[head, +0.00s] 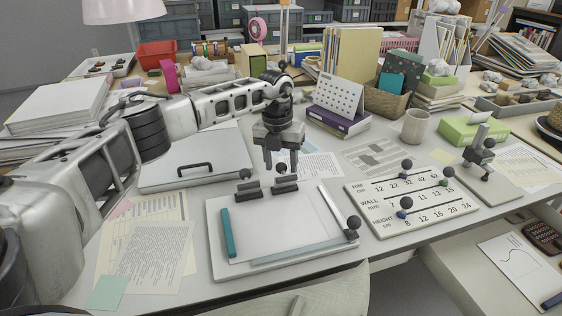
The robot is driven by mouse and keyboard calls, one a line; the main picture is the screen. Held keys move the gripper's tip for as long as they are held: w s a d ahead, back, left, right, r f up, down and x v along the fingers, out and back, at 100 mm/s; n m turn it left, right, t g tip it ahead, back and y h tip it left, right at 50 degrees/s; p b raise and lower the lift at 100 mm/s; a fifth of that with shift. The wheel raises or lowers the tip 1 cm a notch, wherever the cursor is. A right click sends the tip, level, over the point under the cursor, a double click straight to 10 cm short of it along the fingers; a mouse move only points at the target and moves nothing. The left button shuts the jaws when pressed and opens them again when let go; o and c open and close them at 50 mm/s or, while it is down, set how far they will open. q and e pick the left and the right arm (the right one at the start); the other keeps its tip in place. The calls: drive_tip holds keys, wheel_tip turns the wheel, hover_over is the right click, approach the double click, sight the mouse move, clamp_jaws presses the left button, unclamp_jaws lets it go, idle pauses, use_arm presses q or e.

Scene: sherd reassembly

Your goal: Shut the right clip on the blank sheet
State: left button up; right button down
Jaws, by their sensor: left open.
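The blank sheet (285,225) lies on a pale board (215,262) at the front middle of the desk. Two dark clips sit at the board's back edge: the left clip (248,190) and the right clip (285,186), each with a black ball knob. My left gripper (281,164) is open and points down above the right clip. Its fingers appear on either side of that clip's knob (281,169); I cannot tell if they touch it. Whether either clip is raised or pressed down is hard to tell. My right gripper is not in view.
A teal strip (228,232) lies along the sheet's left side. A ball-topped lever (352,227) stands at the board's right edge. A slider panel (412,198) lies to the right, a closed grey case (195,160) behind left, and a mug (415,126) farther back.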

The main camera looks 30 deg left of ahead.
use_arm(q)
drive_tip(key=c, duration=1)
drive_tip(key=shift+r, duration=0.1)
